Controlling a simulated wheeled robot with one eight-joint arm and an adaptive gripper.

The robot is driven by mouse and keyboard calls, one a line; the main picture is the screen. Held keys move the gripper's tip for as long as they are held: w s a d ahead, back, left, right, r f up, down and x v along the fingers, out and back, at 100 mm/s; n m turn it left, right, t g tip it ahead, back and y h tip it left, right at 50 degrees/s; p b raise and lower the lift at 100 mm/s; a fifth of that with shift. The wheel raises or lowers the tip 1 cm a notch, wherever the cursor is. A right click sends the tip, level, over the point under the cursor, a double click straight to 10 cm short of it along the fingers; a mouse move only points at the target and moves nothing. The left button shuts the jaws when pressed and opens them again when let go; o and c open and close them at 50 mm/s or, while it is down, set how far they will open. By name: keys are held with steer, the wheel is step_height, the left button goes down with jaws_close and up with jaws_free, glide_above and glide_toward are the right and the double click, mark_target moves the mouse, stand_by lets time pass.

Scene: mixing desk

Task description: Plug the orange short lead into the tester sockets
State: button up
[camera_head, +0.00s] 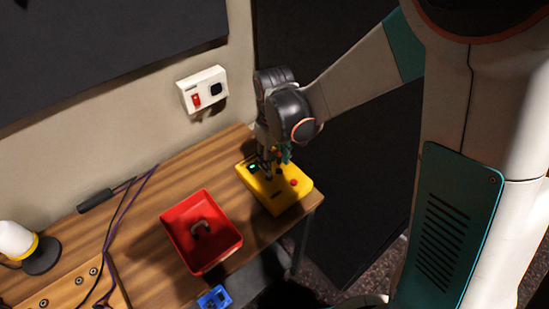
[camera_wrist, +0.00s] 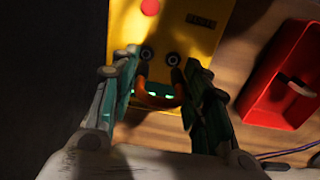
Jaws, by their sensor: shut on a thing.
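The yellow tester (camera_head: 277,199) stands near the desk's right end, with a lit display and coloured buttons. In the wrist view the tester (camera_wrist: 188,38) shows two dark round sockets (camera_wrist: 146,54) (camera_wrist: 173,59) side by side. My gripper (camera_wrist: 161,62) is shut on the orange short lead (camera_wrist: 158,98), which curves between the two fingers just below the sockets in the picture. The socket openings look uncovered. In the head view my gripper (camera_head: 269,166) is right over the tester and hides the lead.
A wall box with a red switch (camera_head: 197,100) is behind. A blue item (camera_head: 214,298) is near the front edge. Cables and a lamp-like white object (camera_head: 16,240) lie left.

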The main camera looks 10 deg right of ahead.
mark_target(274, 151)
steer(key=shift+f, duration=0.4)
steer(key=shift+f+b, duration=0.9)
steer(key=shift+f+b, duration=0.6)
steer(key=shift+b, duration=0.2)
stand_by(2.1)
steer(key=o, duration=1.5)
step_height(274, 151, up, 8)
steer(key=shift+f, duration=0.2)
